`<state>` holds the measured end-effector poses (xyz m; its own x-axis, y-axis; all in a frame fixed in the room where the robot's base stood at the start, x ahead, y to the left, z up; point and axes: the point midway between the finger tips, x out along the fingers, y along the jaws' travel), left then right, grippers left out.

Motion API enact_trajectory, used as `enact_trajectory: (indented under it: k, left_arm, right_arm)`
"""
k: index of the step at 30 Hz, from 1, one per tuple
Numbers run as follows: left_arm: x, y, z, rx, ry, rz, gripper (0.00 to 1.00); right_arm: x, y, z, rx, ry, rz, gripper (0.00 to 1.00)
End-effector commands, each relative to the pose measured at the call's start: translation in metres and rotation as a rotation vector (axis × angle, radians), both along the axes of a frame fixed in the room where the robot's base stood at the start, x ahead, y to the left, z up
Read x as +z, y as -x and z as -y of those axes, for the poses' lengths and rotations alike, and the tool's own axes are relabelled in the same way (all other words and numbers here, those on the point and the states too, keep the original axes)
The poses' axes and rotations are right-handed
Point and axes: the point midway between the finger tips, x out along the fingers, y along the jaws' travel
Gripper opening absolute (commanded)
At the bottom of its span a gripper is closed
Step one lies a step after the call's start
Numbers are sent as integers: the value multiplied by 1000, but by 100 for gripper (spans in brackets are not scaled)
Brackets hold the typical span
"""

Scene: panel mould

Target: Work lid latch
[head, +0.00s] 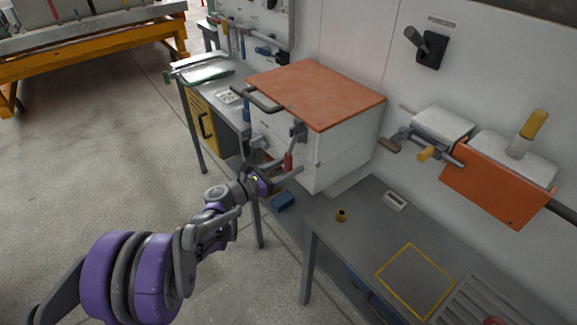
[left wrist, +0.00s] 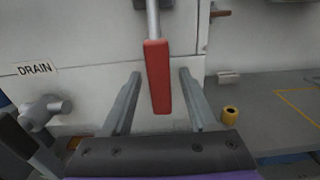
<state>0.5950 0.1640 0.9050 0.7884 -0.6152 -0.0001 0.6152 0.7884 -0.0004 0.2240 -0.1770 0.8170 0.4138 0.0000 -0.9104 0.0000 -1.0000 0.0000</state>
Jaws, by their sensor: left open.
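The white box (head: 345,150) has an orange lid (head: 318,92), lying shut on top, with a dark bar handle (head: 262,101) at its front edge. The latch is a grey metal fitting (head: 298,131) on the box front with a red grip (head: 288,161) hanging down. In the left wrist view the red grip (left wrist: 157,78) hangs from a metal rod between my left fingers. My left gripper (head: 283,164) is open around the grip, with a visible gap on both sides; it also shows in the left wrist view (left wrist: 160,76). My right gripper is not in view.
A grey bench (head: 370,225) right of the box holds a yellow ring (head: 341,215) and a small pale block (head: 394,201). A DRAIN label (left wrist: 35,69) and a grey valve (left wrist: 45,110) are left of the grip. Wall levers (head: 430,47) are at right.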

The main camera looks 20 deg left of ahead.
Motion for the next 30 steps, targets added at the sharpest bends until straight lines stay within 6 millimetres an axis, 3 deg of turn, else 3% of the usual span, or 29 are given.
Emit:
enact_trajectory:
  k: [5,12,15,30]
  left_arm:
    - [0,0,0,0,0,0,56]
    - [0,0,0,0,0,0,13]
    - [0,0,0,0,0,0,0]
    - [0,0,0,0,0,0,0]
  right_arm:
    - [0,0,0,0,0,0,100]
    - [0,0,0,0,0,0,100]
    - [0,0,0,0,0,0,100]
    - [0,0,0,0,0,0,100]
